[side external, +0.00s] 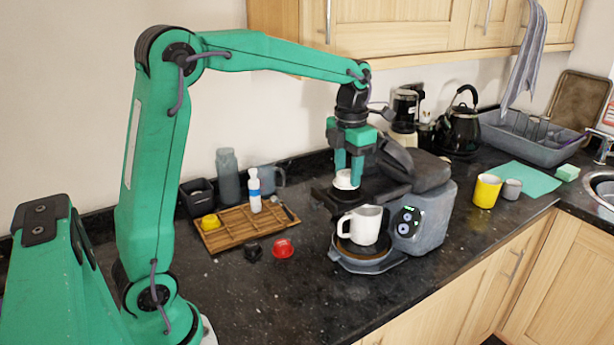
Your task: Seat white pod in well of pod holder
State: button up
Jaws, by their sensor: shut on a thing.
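My gripper (347,174) points down over the front of the grey coffee machine (436,212). Its green fingers are shut on the white pod (345,182). The pod is at the dark pod holder (322,194), which juts out under the machine's raised lid (418,168). The well is hidden by the pod and fingers. I cannot tell whether the pod is in the well or just above it.
A white mug (360,225) stands on the drip tray below the holder. To the left are a wooden tray (232,236) with a yellow pod (210,221) and a white bottle (254,190), plus black (253,251) and red (283,248) pods. The front counter is clear.

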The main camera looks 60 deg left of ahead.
aim_at(347, 173)
jog(key=shift+f, duration=0.6)
dwell(0.3)
jog(key=o, duration=1)
jog(key=shift+o, duration=0.2)
notch_tip(347, 173, up, 13)
jog(key=shift+r, duration=0.1)
dwell(0.6)
